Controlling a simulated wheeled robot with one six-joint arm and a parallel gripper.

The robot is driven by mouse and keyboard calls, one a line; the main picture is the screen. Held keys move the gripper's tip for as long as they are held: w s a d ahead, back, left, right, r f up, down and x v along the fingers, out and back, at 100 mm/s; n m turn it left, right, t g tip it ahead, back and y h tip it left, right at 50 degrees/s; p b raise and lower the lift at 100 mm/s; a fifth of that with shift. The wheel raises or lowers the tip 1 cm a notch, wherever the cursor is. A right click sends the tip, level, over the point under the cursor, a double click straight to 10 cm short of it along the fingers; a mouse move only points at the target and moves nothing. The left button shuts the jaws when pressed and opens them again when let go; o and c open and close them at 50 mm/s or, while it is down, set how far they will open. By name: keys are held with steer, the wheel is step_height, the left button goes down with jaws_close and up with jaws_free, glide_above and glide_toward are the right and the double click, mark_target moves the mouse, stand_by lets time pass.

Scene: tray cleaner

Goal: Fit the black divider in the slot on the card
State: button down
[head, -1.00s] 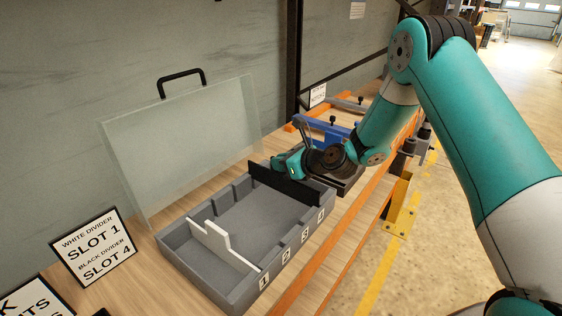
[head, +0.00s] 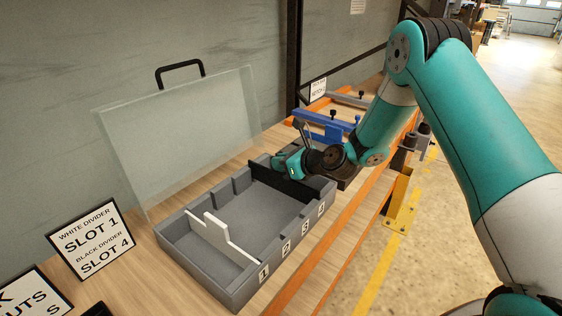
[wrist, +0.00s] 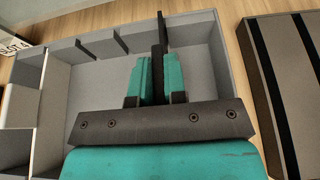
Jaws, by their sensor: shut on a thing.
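My gripper (head: 287,168) is shut on the black divider (head: 264,176) at the far end of the grey tray (head: 232,292). The divider stands upright across the tray, down between its long walls, by the label 4. Its near end is partly hidden, and I cannot tell if it is fully seated. In the wrist view the divider (wrist: 158,38) runs between the two teal fingers (wrist: 156,78). The white divider (head: 212,236) stands across the tray by label 1. The card (head: 92,240) reads white divider slot 1, black divider slot 4.
A clear lid with a black handle (head: 180,72) leans on the wall behind the tray. A blue fixture (head: 325,128) stands beyond the gripper. A dark striped block (wrist: 282,85) lies beside the tray's end. The tray's middle is empty.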

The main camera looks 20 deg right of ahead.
steer(key=shift+f+b, duration=0.75)
steer(key=shift+f, duration=0.6)
steer(key=c, duration=1.1)
jaws_free()
steer(key=b+v, duration=0.3)
steer(key=v, duration=1.4)
steer(key=shift+s+r, duration=0.15)
steer(key=shift+s, duration=0.05)
